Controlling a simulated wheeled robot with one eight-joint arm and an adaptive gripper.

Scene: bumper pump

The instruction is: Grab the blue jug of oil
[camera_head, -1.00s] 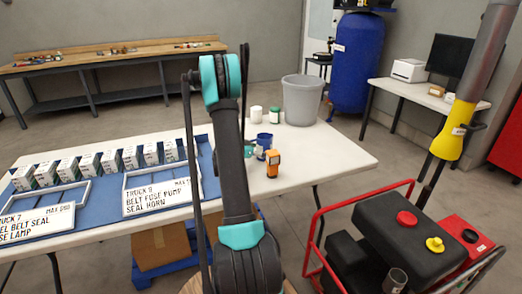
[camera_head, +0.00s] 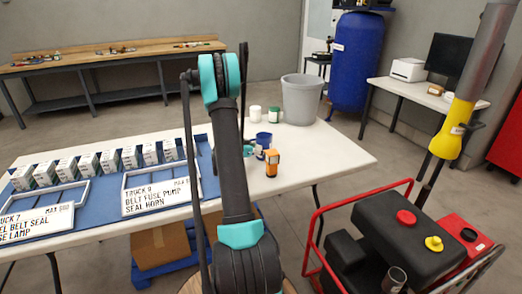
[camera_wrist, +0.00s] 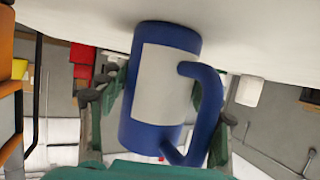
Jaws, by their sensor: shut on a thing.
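The blue jug (camera_head: 263,139) is near the far right part of the white table, just right of my arm in the head view. In the wrist view the blue jug (camera_wrist: 190,38) fills the middle, with a white label and a handle on the right. My gripper (camera_wrist: 163,105) has a finger on each side of the jug and is shut on it. The jug looks slightly tilted in this view. I cannot tell whether the jug touches the table.
An orange item (camera_head: 271,162) stands close in front of the jug. A green-labelled white container (camera_head: 275,114), a white cup (camera_head: 255,113) and a grey bucket (camera_head: 302,99) stand behind it. Boxes (camera_head: 110,160) and framed signs are on the left. A red-framed machine (camera_head: 400,235) is at right.

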